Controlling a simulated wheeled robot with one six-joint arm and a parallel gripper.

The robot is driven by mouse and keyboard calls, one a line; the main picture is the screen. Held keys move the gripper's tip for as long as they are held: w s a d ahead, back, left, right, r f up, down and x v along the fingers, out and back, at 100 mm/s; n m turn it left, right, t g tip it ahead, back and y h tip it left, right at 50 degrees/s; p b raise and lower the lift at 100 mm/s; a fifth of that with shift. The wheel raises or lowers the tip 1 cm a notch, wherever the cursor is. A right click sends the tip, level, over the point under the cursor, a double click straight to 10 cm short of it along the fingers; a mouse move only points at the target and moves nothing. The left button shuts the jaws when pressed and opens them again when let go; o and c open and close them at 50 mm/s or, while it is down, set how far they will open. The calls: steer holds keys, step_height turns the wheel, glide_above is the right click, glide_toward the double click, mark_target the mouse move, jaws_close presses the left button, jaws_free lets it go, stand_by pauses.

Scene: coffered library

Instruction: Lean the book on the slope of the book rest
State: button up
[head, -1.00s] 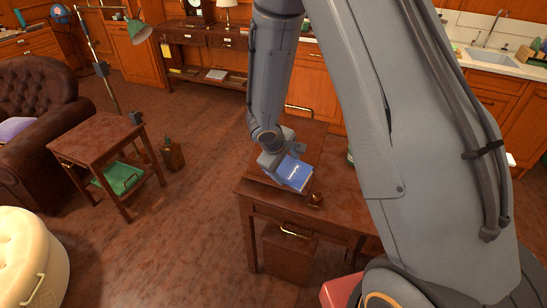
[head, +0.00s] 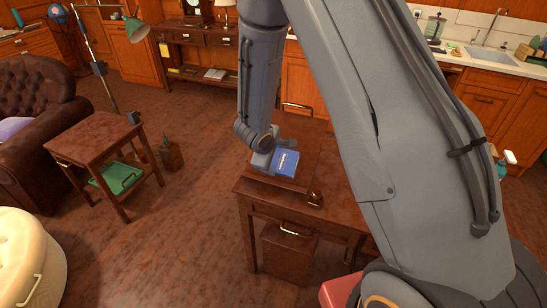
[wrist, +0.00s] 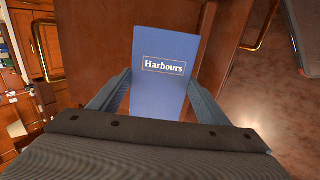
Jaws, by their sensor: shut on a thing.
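The blue book (head: 286,163), with "Harbours" in a pale frame on its cover, is held in my gripper (head: 270,160) above the left part of the wooden desk. The wrist view shows its cover (wrist: 165,95) between my two fingers (wrist: 160,88), which are shut on its sides. The book rest (head: 316,150) appears as a brown wooden board on the desk, behind and beside the book. Its wood also shows behind the book in the wrist view (wrist: 98,40). My gripper and the book hide part of it. I cannot tell whether the book touches it.
A brass handle (head: 297,106) shows behind the rest. A side table (head: 95,140) and an armchair (head: 35,115) stand to the left, with open floor (head: 195,210) between.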

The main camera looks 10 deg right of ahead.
steer(key=shift+x, duration=0.9)
steer(key=b+x, duration=0.3)
steer(key=b, duration=0.2)
steer(key=shift+w+f, duration=0.15)
steer(key=shift+f, duration=0.05)
steer(key=o, duration=1.3)
steer(key=shift+o, duration=0.2)
steer(key=shift+f, duration=0.15)
steer(key=shift+s+a, duration=0.1)
steer(key=shift+s, duration=0.1)
steer(key=shift+d+r+b+v, duration=0.1)
steer(key=shift+b+v, duration=0.2)
steer(key=shift+v, duration=1.65)
steer(key=shift+d+r+b+v, duration=0.1)
steer(key=shift+b+v, duration=0.15)
steer(key=shift+v, duration=1.7)
steer(key=shift+w, duration=0.2)
